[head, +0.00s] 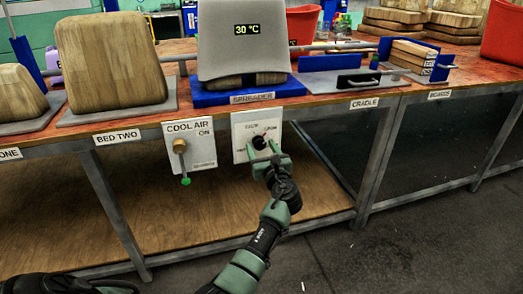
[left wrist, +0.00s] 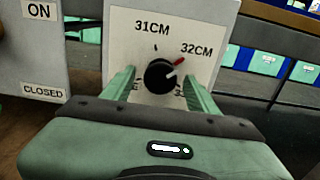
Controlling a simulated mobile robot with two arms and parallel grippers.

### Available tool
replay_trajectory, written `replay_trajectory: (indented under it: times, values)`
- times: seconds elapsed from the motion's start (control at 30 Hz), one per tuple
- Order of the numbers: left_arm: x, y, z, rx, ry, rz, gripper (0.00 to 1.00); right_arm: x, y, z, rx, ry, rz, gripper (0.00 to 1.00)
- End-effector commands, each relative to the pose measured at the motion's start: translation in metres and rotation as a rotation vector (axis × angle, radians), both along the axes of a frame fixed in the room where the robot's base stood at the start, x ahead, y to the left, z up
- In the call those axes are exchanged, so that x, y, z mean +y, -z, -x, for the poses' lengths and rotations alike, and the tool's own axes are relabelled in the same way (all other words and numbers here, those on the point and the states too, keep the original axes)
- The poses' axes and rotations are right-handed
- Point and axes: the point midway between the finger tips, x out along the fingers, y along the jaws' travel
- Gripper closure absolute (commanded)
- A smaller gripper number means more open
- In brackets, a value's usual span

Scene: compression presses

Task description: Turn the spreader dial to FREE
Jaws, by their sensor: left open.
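The spreader dial (head: 259,142) is a black round knob on a white panel (head: 239,130) below the SPREADER label (head: 252,98). In the left wrist view the dial (left wrist: 159,76) has a red-tipped pointer aimed up and right, towards the 32CM mark; 31CM is printed at the top. Lower labels are mostly hidden by my fingers, so I cannot read FREE there. My left gripper (head: 264,158) is open in front of the panel. In the left wrist view its fingers (left wrist: 160,90) stand either side of the knob, with visible gaps. My right gripper is not in view.
A COOL AIR panel (head: 190,146) with a brass valve and green-tipped handle is just left of the dial panel. Above sits the grey spreader form (head: 243,50) reading 30 °C on a blue base (head: 208,98). A table leg (head: 382,160) stands to the right.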

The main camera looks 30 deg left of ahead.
Motion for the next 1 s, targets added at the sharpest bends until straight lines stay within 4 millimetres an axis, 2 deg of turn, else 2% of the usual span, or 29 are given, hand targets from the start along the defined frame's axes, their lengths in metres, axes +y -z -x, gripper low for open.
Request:
replay_trajectory:
  times: [0.3, 0.5, 0.53, 1.0]
  values:
    - [0.0016, 0.0003, -0.0012, 0.001, 0.0, 0.001, 0.41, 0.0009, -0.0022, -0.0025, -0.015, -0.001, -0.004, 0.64]
    - [0.0015, 0.0003, -0.0012, 0.001, 0.0, 0.001, 0.97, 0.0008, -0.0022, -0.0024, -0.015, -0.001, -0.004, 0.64]
    - [0.0015, 0.0003, -0.0012, 0.001, 0.0, 0.001, 1.0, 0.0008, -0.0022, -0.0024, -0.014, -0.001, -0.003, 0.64]
    - [0.001, 0.0008, -0.0015, -0.095, 0.002, 0.081, 1.0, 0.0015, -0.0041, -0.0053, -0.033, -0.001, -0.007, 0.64]
